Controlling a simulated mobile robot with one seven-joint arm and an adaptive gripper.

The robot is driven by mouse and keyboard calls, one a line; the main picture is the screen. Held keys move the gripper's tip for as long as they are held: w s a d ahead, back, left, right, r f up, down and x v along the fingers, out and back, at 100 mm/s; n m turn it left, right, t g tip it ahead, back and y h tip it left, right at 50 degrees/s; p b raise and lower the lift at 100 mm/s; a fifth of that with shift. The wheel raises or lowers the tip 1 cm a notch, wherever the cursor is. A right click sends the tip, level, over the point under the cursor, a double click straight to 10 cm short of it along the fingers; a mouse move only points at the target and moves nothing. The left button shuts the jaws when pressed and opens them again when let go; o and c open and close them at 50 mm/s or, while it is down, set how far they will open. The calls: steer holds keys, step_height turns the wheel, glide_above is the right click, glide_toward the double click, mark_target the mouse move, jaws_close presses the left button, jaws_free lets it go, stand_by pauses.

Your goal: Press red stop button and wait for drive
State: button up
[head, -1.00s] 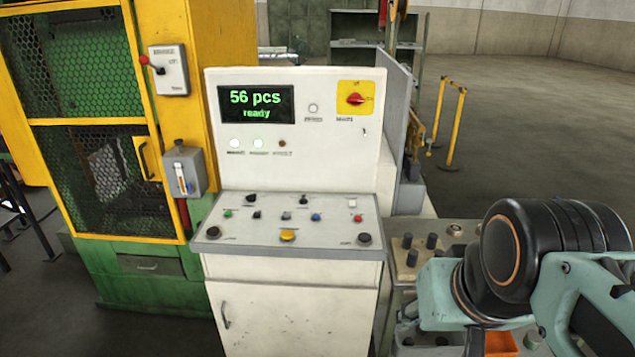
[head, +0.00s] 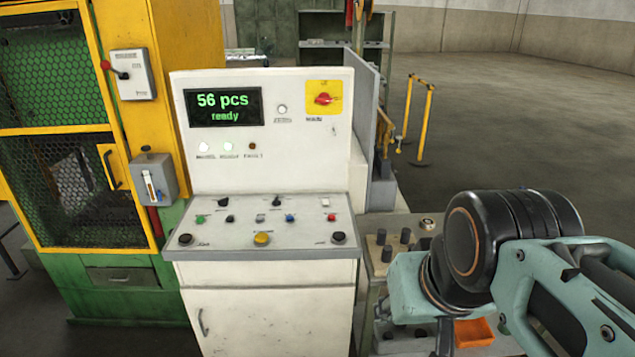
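The white control console (head: 270,330) stands left of centre, with a sloping button panel. A small red button (head: 333,217) sits at the right of the panel's middle row. A yellow button (head: 262,238) is at the front centre, between black buttons at the front left (head: 186,239) and front right (head: 339,238). The display (head: 223,106) reads "56 pcs ready" in green. My arm is at the right, apart from the panel in the picture. My gripper's fingers cannot be made out.
A green and yellow caged machine (head: 95,205) stands at the left. A side bench with dark knobs (head: 382,253) and an orange bin (head: 473,333) lie by my arm. Open floor is behind, right.

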jaws_close()
stand_by(1.2)
